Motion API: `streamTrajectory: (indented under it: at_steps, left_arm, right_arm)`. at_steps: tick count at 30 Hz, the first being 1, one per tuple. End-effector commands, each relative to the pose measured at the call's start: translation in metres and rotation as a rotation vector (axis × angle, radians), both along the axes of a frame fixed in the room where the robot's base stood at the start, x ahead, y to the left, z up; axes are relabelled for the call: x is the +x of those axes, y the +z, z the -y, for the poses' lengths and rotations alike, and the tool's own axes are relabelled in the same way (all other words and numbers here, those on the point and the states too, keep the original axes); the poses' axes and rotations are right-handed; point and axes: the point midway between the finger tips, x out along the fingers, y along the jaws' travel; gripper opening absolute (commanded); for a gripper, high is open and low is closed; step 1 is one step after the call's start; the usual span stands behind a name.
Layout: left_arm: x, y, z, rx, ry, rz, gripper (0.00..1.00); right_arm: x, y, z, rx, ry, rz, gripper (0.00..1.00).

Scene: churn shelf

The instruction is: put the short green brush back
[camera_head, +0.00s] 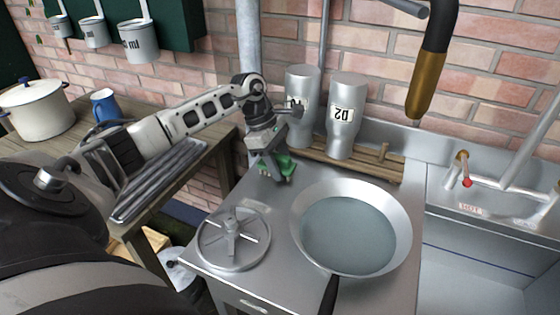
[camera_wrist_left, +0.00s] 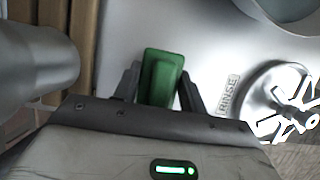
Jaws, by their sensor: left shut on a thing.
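My left gripper (camera_head: 268,156) is shut on the short green brush (camera_head: 285,165), over the back left part of the steel counter. The brush's green block (camera_wrist_left: 160,78) sits between the two dark fingers in the left wrist view. Its lower side points down at the counter; I cannot tell whether it touches. A wooden rack (camera_head: 375,168) lies along the back of the counter, just right of the gripper, with a wooden peg on its right part. My right gripper is not in view.
Two metal canisters stand at the rack, one labelled D2 (camera_head: 346,115), the other (camera_head: 302,95) close to my wrist. A wide pan of liquid (camera_head: 403,215) and a spoked metal disc (camera_head: 210,250) occupy the counter front. A sink (camera_head: 490,270) is at the right.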

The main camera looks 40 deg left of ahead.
Motion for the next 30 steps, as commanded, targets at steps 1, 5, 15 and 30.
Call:
streamTrajectory:
  at_steps: [1, 5, 15, 30]
  left_arm:
    - [0.000, 0.000, 0.000, 0.000, 0.000, 0.000, 0.20]
    - [0.000, -0.003, 0.000, 0.001, 0.000, 0.000, 0.47]
    - [0.000, -0.001, 0.000, 0.000, 0.000, 0.000, 0.63]
    - [-0.009, 0.075, -0.030, 0.002, 0.003, 0.004, 0.63]
  right_arm:
    - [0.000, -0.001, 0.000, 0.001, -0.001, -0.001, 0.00]
    - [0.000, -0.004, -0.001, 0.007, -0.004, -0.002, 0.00]
    - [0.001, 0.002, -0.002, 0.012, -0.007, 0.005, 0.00]
    - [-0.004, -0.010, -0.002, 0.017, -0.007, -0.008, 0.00]
